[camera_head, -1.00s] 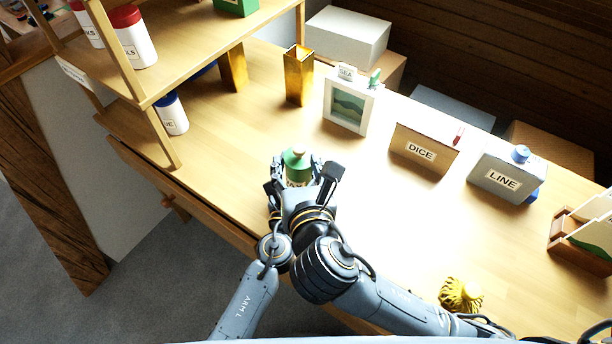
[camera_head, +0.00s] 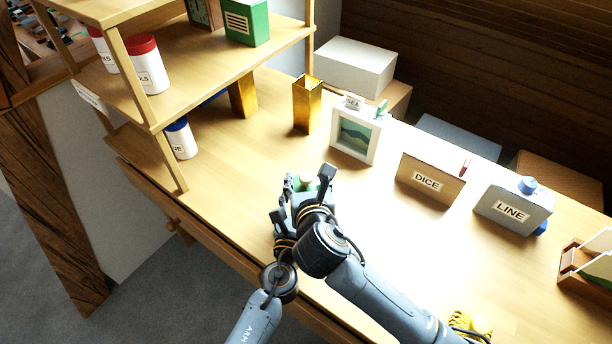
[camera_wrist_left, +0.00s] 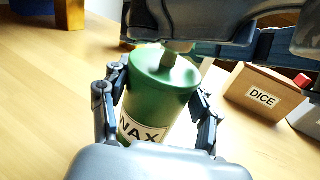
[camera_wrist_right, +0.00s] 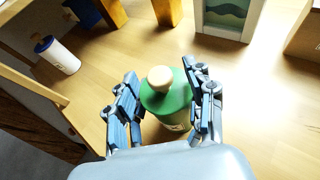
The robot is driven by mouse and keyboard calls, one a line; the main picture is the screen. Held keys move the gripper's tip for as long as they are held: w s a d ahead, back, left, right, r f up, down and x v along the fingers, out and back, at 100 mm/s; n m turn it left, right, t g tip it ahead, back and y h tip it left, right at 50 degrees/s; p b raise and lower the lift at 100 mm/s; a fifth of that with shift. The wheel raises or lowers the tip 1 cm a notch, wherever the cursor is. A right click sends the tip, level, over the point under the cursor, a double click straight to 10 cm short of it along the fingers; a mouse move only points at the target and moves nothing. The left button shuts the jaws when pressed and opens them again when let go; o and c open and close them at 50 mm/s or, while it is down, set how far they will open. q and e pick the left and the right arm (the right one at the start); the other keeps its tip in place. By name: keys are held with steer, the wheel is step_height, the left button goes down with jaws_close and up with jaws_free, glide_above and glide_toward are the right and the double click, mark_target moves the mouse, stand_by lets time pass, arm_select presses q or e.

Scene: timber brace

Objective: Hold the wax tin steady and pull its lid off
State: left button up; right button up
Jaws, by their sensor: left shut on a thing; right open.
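The green wax tin (camera_wrist_left: 160,95) stands upright on the table, with a WAX label on its side and a lid with a pale round knob on top. In the left wrist view my left gripper (camera_wrist_left: 158,112) is shut on the tin's body from both sides. My right gripper (camera_wrist_right: 165,95) is open, with its fingers on either side of the lid (camera_wrist_right: 168,97) and knob. In the head view the tin's top (camera_head: 304,184) shows between the fingers of my right gripper (camera_head: 308,182); the arms hide most of the tin and the left gripper.
Behind the tin stand a gold vase (camera_head: 307,104), a picture frame (camera_head: 356,134), a DICE box (camera_head: 430,180) and a LINE can (camera_head: 513,206). A shelf (camera_head: 215,70) with jars is at the left. A yellow object (camera_head: 470,326) lies at front right.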

mark_target(306, 176)
steer(key=shift+w+a+f, duration=0.1)
steer(key=shift+w+f, duration=0.15)
steer(key=shift+w, duration=0.45)
jaws_close()
steer(key=shift+r, duration=0.2)
stand_by(0.4)
steer(key=shift+r, duration=0.9)
steer(key=shift+r, duration=2.05)
